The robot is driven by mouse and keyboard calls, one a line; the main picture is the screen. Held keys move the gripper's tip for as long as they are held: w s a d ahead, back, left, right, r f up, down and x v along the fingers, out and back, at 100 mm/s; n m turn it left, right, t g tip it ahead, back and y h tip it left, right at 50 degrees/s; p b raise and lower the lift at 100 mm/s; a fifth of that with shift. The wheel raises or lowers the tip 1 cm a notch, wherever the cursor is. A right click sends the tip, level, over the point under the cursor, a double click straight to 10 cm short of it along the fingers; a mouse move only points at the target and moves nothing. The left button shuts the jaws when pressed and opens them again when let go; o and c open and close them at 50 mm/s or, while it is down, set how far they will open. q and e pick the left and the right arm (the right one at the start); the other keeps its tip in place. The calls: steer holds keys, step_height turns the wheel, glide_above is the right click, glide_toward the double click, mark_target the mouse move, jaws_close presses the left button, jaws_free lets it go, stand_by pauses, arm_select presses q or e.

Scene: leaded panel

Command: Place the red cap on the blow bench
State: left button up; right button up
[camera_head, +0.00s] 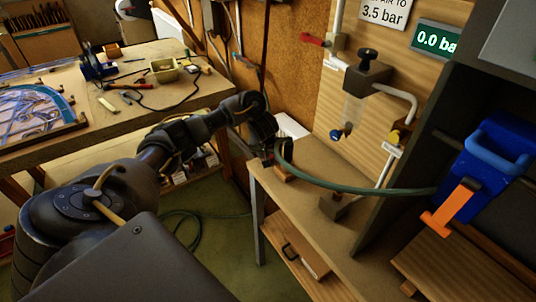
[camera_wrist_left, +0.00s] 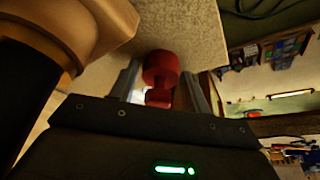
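The red cap (camera_wrist_left: 161,72) shows in the left wrist view, between the fingertips of my left gripper (camera_wrist_left: 162,76). The fingers stand on both sides of it, close against it, and it appears gripped. Behind the cap is a pale surface, the top of the blow bench. In the head view my left gripper (camera_head: 272,152) points down at the back left corner of the blow bench (camera_head: 315,185). The cap is hidden there by the gripper. Whether the cap touches the bench top cannot be told. My right gripper is not in view.
A green hose (camera_head: 350,187) crosses above the bench. A panel with a valve (camera_head: 366,68) and a 0.0 bar display (camera_head: 437,39) stands behind it. A blue holder with an orange part (camera_head: 455,205) is at right. A worktable (camera_head: 150,110) with tools is at left.

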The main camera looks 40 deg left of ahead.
arm_select(q)
steer(key=shift+o, duration=1)
steer(key=shift+r, duration=0.1)
steer(key=p+v, duration=0.8)
steer(key=v, duration=0.4)
